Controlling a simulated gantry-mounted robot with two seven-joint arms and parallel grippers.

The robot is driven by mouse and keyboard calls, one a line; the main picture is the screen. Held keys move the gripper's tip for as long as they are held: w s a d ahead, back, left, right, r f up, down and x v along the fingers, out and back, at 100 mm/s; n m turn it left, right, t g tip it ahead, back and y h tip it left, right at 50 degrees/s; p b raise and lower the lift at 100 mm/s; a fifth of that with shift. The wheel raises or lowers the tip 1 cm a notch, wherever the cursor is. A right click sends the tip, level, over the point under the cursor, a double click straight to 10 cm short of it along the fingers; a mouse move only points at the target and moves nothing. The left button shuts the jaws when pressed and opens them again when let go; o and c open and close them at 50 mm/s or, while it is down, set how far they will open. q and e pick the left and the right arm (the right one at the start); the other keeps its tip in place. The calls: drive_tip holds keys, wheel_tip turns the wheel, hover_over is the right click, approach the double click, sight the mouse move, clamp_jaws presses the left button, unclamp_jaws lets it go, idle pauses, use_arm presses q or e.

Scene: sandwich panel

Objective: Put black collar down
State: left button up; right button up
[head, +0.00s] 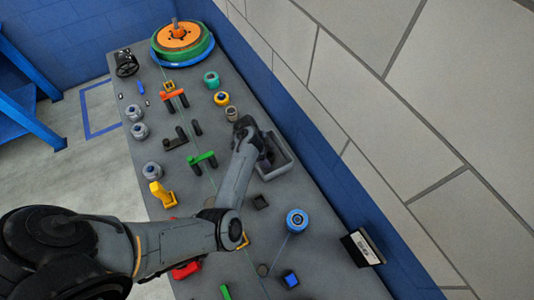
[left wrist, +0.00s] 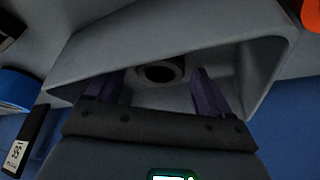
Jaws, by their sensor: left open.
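The black collar (left wrist: 161,71) is a short dark ring with a round hole. In the left wrist view it lies inside a grey tray (left wrist: 85,55), between the fingertips of my left gripper (left wrist: 158,88). The fingers stand apart on either side of it, and I see a gap to the collar on both sides. In the head view my left gripper (head: 257,150) reaches into the grey tray (head: 282,167) near the wall edge of the bench, and the arm hides the collar there. My right gripper does not show.
Several ring-like parts stand near the tray. The wall runs close along the right.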

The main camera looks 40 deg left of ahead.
use_arm(q)
drive_tip(key=shift+r, duration=0.1)
drive_tip(key=shift+a+r, duration=0.1)
drive_tip(key=shift+r, duration=0.1)
drive_tip(key=v, duration=1.1)
drive_tip(key=s+n+y, duration=0.4)
drive_tip(key=s, duration=0.4)
drive_tip(key=s+d+r+n, duration=0.2)
drive_tip(key=s+d, duration=0.5)
drive_tip(key=d, duration=0.1)
drive_tip(key=s+d+r+n, duration=0.2)
drive_tip(key=s+d+r, duration=0.1)
drive_tip(key=s+d, duration=0.5)
drive_tip(key=shift+n+t+h+p, duration=0.3)
drive_tip(key=shift+t+p, duration=0.1)
wheel_tip(320, 180, up, 15)
drive_tip(key=p, duration=1.5)
drive_tip(key=shift+r+p, duration=0.25)
drive_tip(key=shift+p, duration=0.05)
